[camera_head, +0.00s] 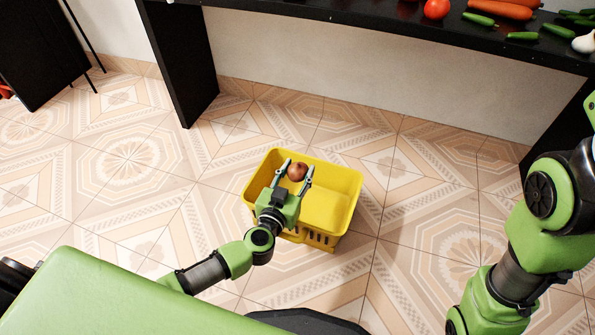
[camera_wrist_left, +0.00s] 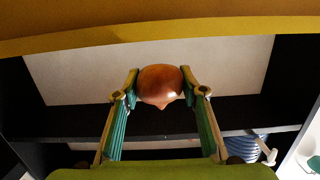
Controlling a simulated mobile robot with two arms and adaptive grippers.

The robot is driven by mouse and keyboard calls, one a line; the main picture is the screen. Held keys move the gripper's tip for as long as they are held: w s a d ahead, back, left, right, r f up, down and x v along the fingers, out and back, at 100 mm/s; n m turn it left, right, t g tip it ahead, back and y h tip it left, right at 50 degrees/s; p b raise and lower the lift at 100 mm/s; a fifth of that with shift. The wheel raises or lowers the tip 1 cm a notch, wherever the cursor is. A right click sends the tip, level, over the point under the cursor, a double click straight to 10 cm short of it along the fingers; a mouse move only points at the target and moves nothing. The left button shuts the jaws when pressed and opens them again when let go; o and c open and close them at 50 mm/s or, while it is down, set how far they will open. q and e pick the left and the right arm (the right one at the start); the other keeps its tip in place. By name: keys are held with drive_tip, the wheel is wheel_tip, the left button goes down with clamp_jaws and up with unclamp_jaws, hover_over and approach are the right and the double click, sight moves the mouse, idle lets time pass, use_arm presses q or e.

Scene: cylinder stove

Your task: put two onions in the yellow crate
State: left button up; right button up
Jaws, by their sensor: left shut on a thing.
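A brown onion (camera_head: 297,172) is held between the fingertips of my left gripper (camera_head: 297,174), over the far left part of the yellow crate (camera_head: 341,182). The onion also shows in the left wrist view (camera_wrist_left: 161,86), with a finger pressed on each side. A strip of the crate's yellow wall (camera_wrist_left: 160,28) crosses the top of that view. The visible part of the crate's floor looks empty. I cannot tell how deep the onion hangs inside the crate. No second onion is clearly seen. My right arm shows at the right of the head view, but its gripper is out of frame.
A black table (camera_head: 400,24) stands behind the crate, with a tomato (camera_head: 437,8), carrots (camera_head: 500,9), cucumbers (camera_head: 522,36) and garlic (camera_head: 585,42) on it. Its black leg (camera_head: 183,66) stands back left. The tiled floor around the crate is clear.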

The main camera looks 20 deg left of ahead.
sight(294, 178)
use_arm(q)
drive_tip(key=o, duration=1.2)
drive_tip(key=shift+s, duration=0.1)
drive_tip(key=shift+s, duration=0.35)
drive_tip(key=s, duration=0.4)
drive_tip(key=s+r, duration=0.1)
drive_tip(key=s, duration=0.1)
drive_tip(key=shift+s+a, duration=0.15)
drive_tip(key=shift+s, duration=0.1)
